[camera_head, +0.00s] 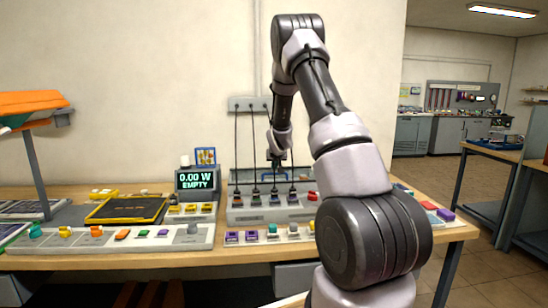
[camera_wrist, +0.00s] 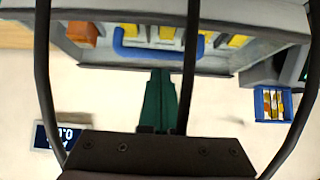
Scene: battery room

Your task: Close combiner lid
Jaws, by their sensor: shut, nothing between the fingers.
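The grey combiner box (camera_head: 265,212) sits on the bench, just right of the lit display in the head view. Dark cables run up from its top to a grey wall plate. My gripper (camera_head: 277,163) is above and behind the box, small and partly among the cables. In the wrist view, my gripper's green fingers (camera_wrist: 160,100) are together and empty. They point at a grey housing (camera_wrist: 110,58) with a blue handle (camera_wrist: 160,48) and yellow and orange parts. The fingertips look close to the blue handle; contact cannot be told. The lid's angle is unclear.
Dark cables (camera_wrist: 189,70) cross close in front of the wrist camera. The display (camera_head: 197,181) reads 0.00 W EMPTY. A panel with coloured connectors (camera_head: 130,235) lies left. Purple and grey blocks (camera_head: 245,237) line the bench front. My arm hides the bench's right-middle part.

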